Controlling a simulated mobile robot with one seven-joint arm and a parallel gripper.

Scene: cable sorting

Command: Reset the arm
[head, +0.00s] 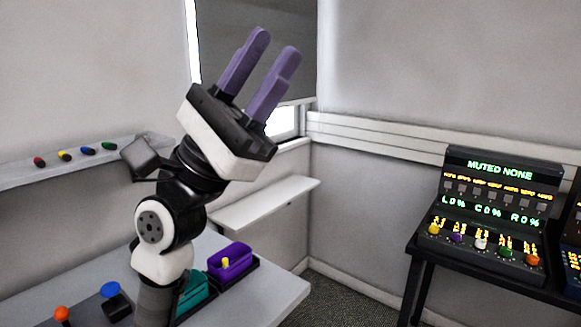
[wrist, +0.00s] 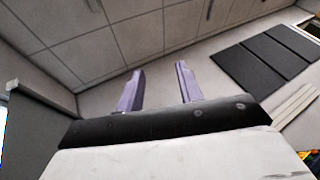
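My gripper (head: 268,72) is raised high in the head view, with its purple fingers pointing up and to the right. The fingers are apart with nothing between them. In the wrist view the two purple fingers (wrist: 158,84) also stand apart and empty, facing the ceiling tiles and upper wall. My arm rises from the lower left of the head view, bent at the elbow, and touches nothing that I can see.
A table (head: 283,290) holds a purple container (head: 232,262), a teal container (head: 193,293), a blue knob (head: 110,290) and an orange knob (head: 62,313). A left shelf (head: 20,174) carries small coloured plugs. A bare shelf (head: 262,204) is behind. A mixer console (head: 490,205) stands right.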

